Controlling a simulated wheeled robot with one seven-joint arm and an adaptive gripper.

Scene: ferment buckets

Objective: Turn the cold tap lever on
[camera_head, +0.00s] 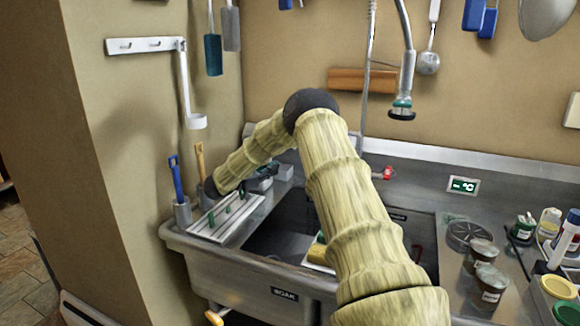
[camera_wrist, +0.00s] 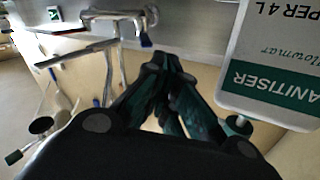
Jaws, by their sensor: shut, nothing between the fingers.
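In the wrist view a chrome tap fitting (camera_wrist: 105,15) is mounted at the back of the sink. In the head view my gripper (camera_head: 263,181) is at the back left of the sink (camera_head: 230,262), partly hidden by my arm. A red lever end (camera_head: 388,172) shows right of my arm; the blue one is hidden there.
A white sanitiser container (camera_wrist: 268,55) stands close on the right in the wrist view. A ribbed drain rack (camera_head: 225,215) and brush holders (camera_head: 183,213) are left of the sink. A spray head (camera_head: 403,100) hangs right. Jars (camera_head: 487,285) crowd the right counter.

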